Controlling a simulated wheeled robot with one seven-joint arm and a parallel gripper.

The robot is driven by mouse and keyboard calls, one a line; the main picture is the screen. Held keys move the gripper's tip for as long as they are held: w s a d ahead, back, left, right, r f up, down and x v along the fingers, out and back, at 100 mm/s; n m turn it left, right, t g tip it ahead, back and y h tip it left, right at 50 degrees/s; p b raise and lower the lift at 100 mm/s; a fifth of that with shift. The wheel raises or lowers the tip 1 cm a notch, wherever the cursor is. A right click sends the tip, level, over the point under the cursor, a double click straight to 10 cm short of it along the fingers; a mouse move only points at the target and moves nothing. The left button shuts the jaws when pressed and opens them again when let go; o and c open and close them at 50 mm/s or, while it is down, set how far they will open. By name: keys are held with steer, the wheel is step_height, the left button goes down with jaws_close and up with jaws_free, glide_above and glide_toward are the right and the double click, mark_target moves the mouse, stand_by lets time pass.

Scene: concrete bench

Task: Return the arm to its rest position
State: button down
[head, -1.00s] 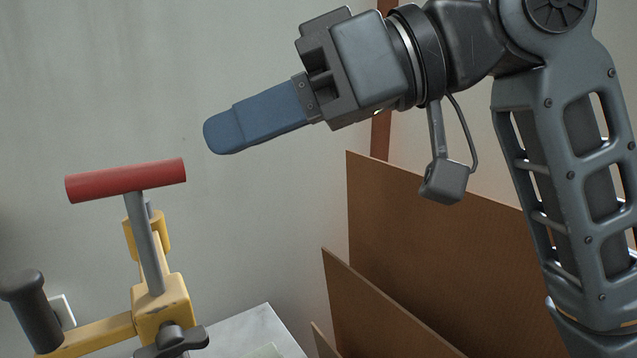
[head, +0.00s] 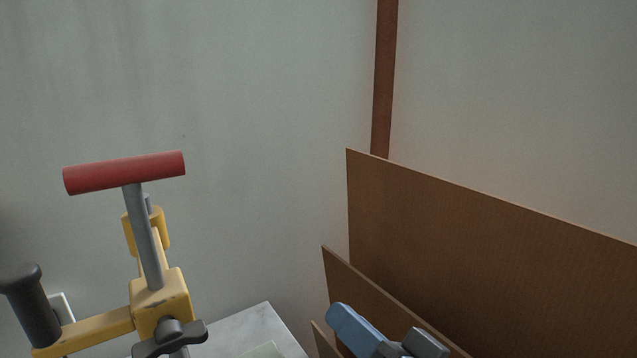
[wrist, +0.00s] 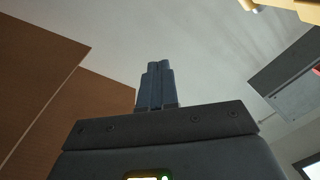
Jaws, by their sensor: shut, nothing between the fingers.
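My gripper (head: 350,322) shows at the bottom edge of the head view, right of centre, in front of the brown panels. Its blue fingers point up and to the left, and most of my arm is below the picture. In the wrist view the fingers of my gripper (wrist: 158,72) lie side by side, shut with nothing between them. They are clear of any object there.
A yellow clamp-like tool (head: 160,300) with a red crossbar handle (head: 125,172) stands at the left. A pale bench surface (head: 250,330) is beside it. Brown panels (head: 480,250) lean at the right. The wall area above is clear.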

steer(key=s+d+f+m+t+h, duration=0.1)
steer(key=s+d+f+m+h, duration=0.1)
steer(key=s+d+f+h, duration=0.45)
steer(key=s+d+f+m+h, duration=0.1)
steer(key=s+d+f+h, duration=0.3)
steer(key=s+f, duration=0.5)
steer(key=s+d+r+n, duration=0.1)
steer(key=s+d, duration=0.1)
steer(key=s, duration=0.4)
steer(key=s+d+n, duration=0.1)
steer(key=s+d, duration=0.2)
steer(key=s, duration=0.3)
steer(key=s+d+r+n+g+h, duration=0.1)
steer(key=s+d+n, duration=0.1)
steer(key=s, duration=0.4)
steer(key=shift+d+r+b, duration=0.25)
steer(key=shift+r+b, duration=0.05)
steer(key=shift+r, duration=0.05)
steer(key=c, duration=1.8)
jaws_free()
